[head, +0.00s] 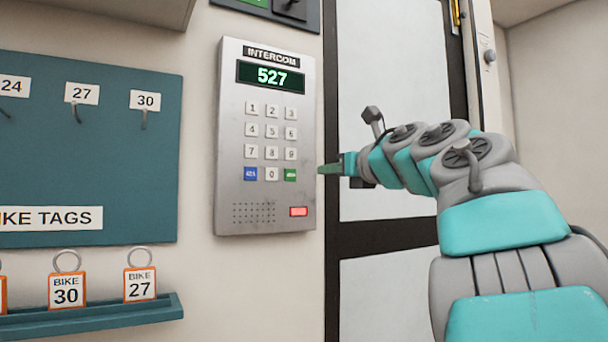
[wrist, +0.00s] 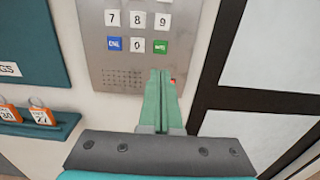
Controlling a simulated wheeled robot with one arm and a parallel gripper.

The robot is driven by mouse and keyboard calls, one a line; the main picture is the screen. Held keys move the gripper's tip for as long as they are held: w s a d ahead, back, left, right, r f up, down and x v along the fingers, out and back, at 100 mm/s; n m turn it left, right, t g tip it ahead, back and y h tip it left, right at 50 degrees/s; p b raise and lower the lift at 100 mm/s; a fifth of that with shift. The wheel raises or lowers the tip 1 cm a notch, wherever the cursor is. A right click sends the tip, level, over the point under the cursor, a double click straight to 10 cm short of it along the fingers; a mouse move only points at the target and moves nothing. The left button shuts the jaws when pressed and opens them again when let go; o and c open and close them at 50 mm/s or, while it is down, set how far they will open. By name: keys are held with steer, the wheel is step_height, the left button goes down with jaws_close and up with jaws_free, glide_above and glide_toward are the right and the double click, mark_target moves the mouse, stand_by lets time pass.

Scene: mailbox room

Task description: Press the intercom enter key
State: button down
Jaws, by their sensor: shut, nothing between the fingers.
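The intercom (head: 266,218) is a grey metal panel on the wall with a lit green display (head: 271,77) reading 527. Its keypad has white number keys, a blue key (head: 250,174) at lower left and a green enter key (head: 290,175) at lower right. The green key also shows in the wrist view (wrist: 161,46). My gripper (head: 322,169) is shut and empty, just right of the intercom in the head view. In the wrist view its fingertips (wrist: 160,72) appear just below the green key; I cannot tell the exact gap to the panel.
A red lit button (head: 299,211) is low on the intercom. A teal board (head: 90,170) with hooks and a ledge (head: 100,318) with bike tags are to the left. A dark-framed door (head: 385,290) stands to the right.

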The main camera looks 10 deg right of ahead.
steer(key=p, duration=0.3)
glide_toward(291, 175)
steer(key=x, duration=0.5)
steer(key=shift+a+r, duration=0.15)
steer(key=shift+x, duration=0.9)
